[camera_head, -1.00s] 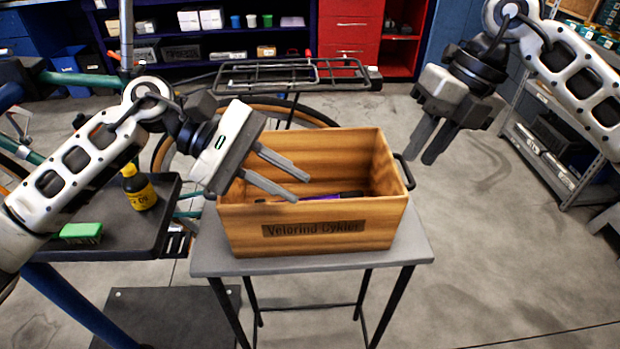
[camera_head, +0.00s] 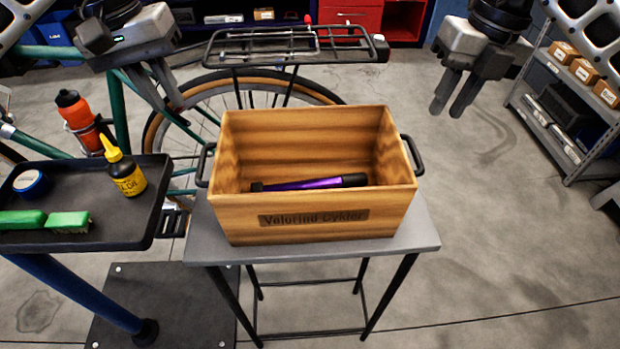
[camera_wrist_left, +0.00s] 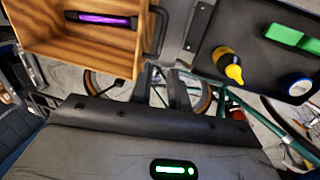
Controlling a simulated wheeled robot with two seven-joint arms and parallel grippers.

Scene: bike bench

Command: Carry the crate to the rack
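The wooden crate (camera_head: 390,215), labelled "Velorind Cykler", sits upright on a small grey table (camera_head: 310,251). It has a black handle at each end and holds a purple and black cylinder (camera_head: 315,183). The crate also shows at the upper left of the left wrist view (camera_wrist_left: 75,48). The black bike rack (camera_head: 290,33) is over the rear wheel, behind the crate. My left gripper (camera_head: 172,108) is open and empty, above and left of the crate, apart from its left handle (camera_head: 204,165). My right gripper (camera_head: 448,113) is open and empty, beyond the crate's right side.
A black tray (camera_head: 140,225) stands close left of the table, with a yellow bottle (camera_head: 126,172), a green brush (camera_head: 68,222) and a blue-and-white roll (camera_head: 30,183). An orange bottle (camera_head: 80,120) is on the bike frame. Shelving (camera_head: 560,150) stands right. Floor right of the table is clear.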

